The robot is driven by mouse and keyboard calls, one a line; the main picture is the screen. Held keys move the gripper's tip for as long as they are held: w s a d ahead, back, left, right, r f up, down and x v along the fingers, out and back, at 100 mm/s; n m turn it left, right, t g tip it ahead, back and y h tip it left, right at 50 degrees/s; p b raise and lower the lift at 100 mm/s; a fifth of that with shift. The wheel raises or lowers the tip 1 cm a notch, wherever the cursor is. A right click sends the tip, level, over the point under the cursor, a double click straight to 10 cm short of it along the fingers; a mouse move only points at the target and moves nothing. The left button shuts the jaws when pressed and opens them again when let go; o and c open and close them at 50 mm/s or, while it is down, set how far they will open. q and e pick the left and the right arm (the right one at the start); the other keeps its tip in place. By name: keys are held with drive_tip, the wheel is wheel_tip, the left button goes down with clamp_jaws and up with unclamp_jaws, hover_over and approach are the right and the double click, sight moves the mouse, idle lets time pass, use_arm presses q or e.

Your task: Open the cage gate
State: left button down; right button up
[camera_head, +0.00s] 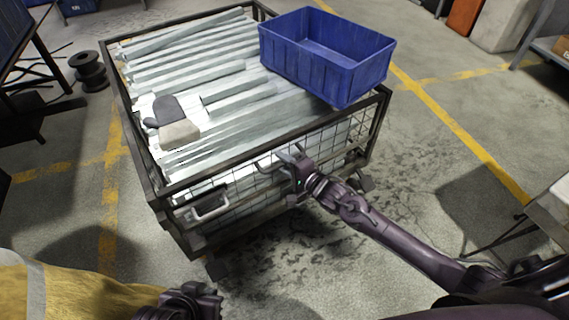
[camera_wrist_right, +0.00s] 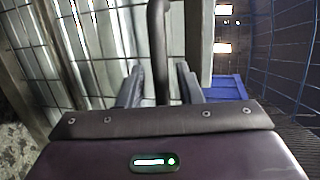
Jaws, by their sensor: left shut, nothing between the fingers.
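The cage gate (camera_head: 240,190) is the dark-framed wire mesh front of the cage and looks closed. My right gripper (camera_head: 291,160) is at the right handle. In the right wrist view the handle bar (camera_wrist_right: 158,45) runs between the open fingers (camera_wrist_right: 160,85), with a gap visible on each side. My left gripper (camera_head: 192,294) is low at the bottom edge of the head view, shut and empty, away from the gate.
The cage holds many long galvanized bars (camera_head: 190,55). A blue crate (camera_head: 345,78) and a pair of gloves (camera_head: 178,130) rest on top. A yellow cloth-like thing (camera_head: 75,295) is at bottom left. A black spool (camera_head: 88,70) stands left. Floor before the gate is clear.

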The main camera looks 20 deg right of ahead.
clamp_jaws()
drive_tip(key=shift+s+f, duration=0.1)
drive_tip(key=shift+s, duration=0.05)
